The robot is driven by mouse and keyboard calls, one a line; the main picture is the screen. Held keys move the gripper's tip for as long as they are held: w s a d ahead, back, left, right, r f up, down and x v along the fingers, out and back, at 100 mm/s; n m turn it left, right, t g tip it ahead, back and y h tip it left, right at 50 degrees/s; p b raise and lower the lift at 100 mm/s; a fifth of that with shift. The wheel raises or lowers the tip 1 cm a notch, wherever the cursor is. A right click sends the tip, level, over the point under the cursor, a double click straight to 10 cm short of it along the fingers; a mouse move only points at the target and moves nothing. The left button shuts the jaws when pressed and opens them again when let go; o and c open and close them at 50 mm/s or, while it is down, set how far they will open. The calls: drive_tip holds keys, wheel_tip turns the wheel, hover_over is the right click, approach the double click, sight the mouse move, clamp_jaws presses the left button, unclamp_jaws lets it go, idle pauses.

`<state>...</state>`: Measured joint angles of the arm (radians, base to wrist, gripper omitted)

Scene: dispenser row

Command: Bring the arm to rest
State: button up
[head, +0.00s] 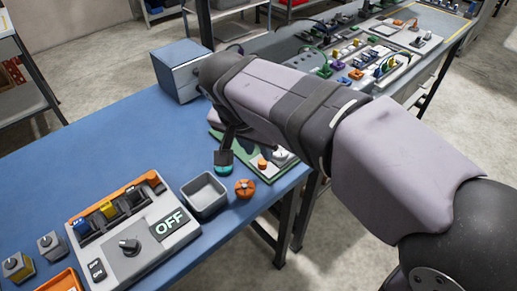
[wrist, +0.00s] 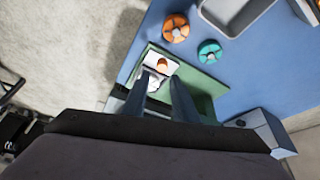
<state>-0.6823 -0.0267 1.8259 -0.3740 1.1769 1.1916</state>
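My arm reaches in from the right in the head view, over the front blue table. My gripper (head: 228,148) hangs near the table's right edge, close to a green board (head: 271,172) and a teal disc (head: 223,169), and is partly hidden by my own arm. In the wrist view, my gripper's (wrist: 157,82) two fingers stand apart with nothing held between them. They point over the green board (wrist: 206,98), which bears a pale block with an orange knob (wrist: 161,64). The teal disc (wrist: 209,51) lies clear of the fingers.
An orange disc (head: 244,189) and a grey tray (head: 205,196) lie in front. A grey dispenser unit (head: 128,262) with an "OFF" display stands front left. A blue-grey box (head: 180,70) stands behind my gripper. The table (head: 100,135) is bare at back left.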

drive_tip(key=s+d+f+n+g+y+p, duration=0.1)
drive_tip(key=s+d+f+n+g+p, duration=0.1)
drive_tip(key=s+d+p, duration=0.3)
drive_tip(key=s+d+f+n+g+p, duration=0.2)
drive_tip(key=s+d+f+p, duration=0.3)
drive_tip(key=d, duration=0.7)
drive_tip(key=shift+s+f+n+y+p, duration=0.3)
drive_tip(key=shift+s+p, duration=0.4)
drive_tip(key=shift+s, duration=0.55)
drive_tip(key=shift+r, duration=0.1)
idle(0.4)
